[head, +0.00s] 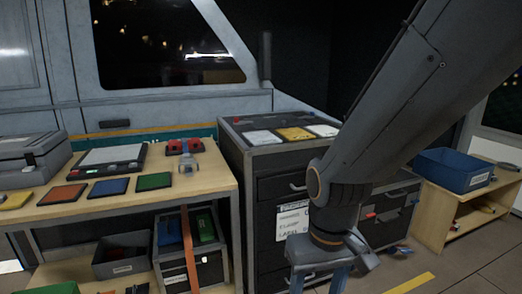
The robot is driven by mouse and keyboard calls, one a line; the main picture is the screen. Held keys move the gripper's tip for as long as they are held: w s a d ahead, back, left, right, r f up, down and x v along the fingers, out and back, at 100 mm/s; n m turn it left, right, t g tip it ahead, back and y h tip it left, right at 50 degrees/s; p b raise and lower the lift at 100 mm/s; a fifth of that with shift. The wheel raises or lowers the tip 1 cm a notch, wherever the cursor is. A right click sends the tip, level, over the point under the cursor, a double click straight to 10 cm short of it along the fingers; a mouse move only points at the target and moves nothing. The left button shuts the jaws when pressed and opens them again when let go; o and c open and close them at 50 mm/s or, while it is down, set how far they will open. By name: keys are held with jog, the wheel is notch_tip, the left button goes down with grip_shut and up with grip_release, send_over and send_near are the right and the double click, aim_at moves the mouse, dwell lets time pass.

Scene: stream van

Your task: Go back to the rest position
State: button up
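My arm comes down from the upper right and bends at the wrist in front of the dark drawer cabinet. My gripper (319,283) points down at the bottom of the head view, to the right of the workbench. Its two blue-grey fingers stand apart, and no object shows between them. The lowest fingertip ends are close to the picture's bottom edge.
The wooden workbench (215,182) at left carries colored pads, a scale-like device and a grey case. The drawer cabinet (262,168) stands behind my gripper with cards on top. A low shelf with a blue bin (452,171) is at right. Floor (455,270) shows at lower right.

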jog(key=s+d+r+m+p, duration=0.2)
jog(key=d+r+p, duration=0.6)
jog(key=r+p, duration=0.2)
jog(key=shift+d+r, duration=0.15)
jog(key=shift+d, duration=0.25)
jog(key=shift+c, duration=0.5)
